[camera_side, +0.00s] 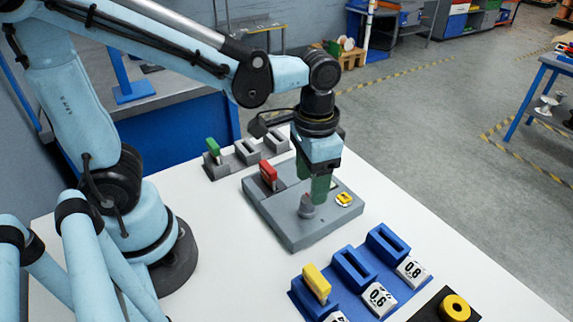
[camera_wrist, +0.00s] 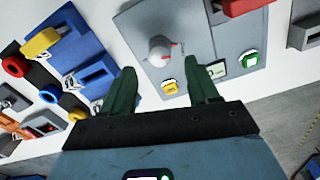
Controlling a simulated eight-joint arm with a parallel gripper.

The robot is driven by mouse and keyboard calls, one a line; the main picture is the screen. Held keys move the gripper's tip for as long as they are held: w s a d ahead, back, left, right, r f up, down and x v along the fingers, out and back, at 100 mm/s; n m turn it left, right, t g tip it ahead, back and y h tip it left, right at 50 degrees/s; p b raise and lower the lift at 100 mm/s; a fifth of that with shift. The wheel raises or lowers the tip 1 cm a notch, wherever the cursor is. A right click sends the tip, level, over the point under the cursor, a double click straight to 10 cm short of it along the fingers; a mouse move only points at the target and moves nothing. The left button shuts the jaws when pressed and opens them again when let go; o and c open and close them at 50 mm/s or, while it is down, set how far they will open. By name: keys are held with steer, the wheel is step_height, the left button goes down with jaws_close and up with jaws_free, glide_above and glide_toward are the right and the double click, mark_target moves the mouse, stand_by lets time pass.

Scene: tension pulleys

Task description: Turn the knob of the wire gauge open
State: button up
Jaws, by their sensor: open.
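The wire gauge is a flat grey box (camera_side: 290,235) on the white table, and it also shows in the wrist view (camera_wrist: 210,30). Its round grey knob (camera_side: 307,207) stands on the top face; in the wrist view the knob (camera_wrist: 158,51) has a red mark at its right side. My gripper (camera_side: 320,197) points down over the box, its green fingers beside the knob in the side view. In the wrist view the fingers (camera_wrist: 160,72) are apart with nothing between them, and the knob lies just beyond the tips. I cannot tell the exact height gap.
A red piece (camera_side: 267,174) stands on the gauge's far left part. A blue slotted holder (camera_side: 349,270) with a yellow piece (camera_side: 316,283) is in front; a grey holder (camera_side: 245,152) with a green piece is behind.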

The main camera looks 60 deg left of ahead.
step_height(320, 180, up, 7)
stand_by(0.4)
steer(key=shift+f, duration=0.1)
steer(key=a+f+n+t, duration=0.2)
steer(key=a+t, duration=0.5)
steer(key=a, duration=0.1)
steer(key=shift+f+n, duration=0.3)
steer(key=shift+n, duration=0.1)
